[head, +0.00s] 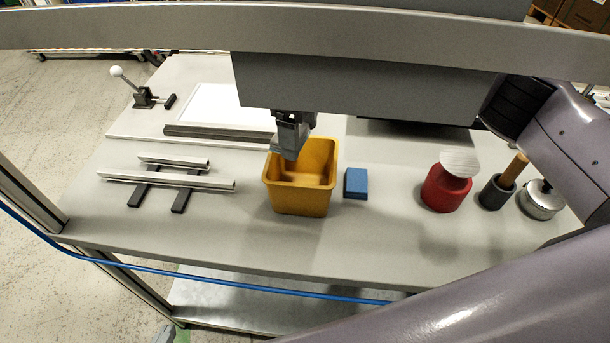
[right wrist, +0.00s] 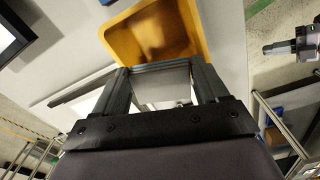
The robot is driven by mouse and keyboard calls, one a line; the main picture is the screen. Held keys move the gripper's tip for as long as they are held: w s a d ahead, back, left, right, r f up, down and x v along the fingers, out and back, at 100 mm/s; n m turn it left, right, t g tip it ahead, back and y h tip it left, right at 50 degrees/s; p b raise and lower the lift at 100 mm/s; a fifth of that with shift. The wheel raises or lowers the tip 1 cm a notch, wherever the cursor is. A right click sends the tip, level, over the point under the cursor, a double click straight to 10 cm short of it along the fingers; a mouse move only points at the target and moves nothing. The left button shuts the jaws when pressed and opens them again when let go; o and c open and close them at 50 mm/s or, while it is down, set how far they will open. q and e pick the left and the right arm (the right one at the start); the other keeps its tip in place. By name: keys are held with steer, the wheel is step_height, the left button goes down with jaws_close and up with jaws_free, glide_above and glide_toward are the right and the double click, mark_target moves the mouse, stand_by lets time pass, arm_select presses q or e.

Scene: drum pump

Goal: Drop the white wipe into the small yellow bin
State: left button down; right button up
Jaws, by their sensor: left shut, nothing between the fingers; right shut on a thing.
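The small yellow bin (head: 303,199) stands on the grey bench, open side up; the right wrist view also shows its yellow wall (right wrist: 118,38). My right gripper (head: 289,148) is over the bin's back left rim. In the right wrist view its two fingers (right wrist: 161,82) are shut on a pale grey-white piece, the white wipe (right wrist: 163,91). In the head view the wipe cannot be told apart from the gripper. My left gripper (head: 166,334) is at the bottom edge of the head view, low in front of the bench; it also shows in the right wrist view (right wrist: 268,48), shut and empty.
A blue block (head: 356,183) lies just right of the bin. A red can (head: 446,189), a dark cup (head: 496,192) with a wooden handle and a metal pot (head: 541,201) stand further right. Metal rails (head: 165,179) lie left. The bench front before the bin is clear.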

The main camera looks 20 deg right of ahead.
steer(key=shift+f, duration=1.9)
steer(key=o, duration=1)
steer(key=shift+o, duration=0.2)
steer(key=shift+r+b, duration=0.3)
steer(key=shift+r, duration=3.3)
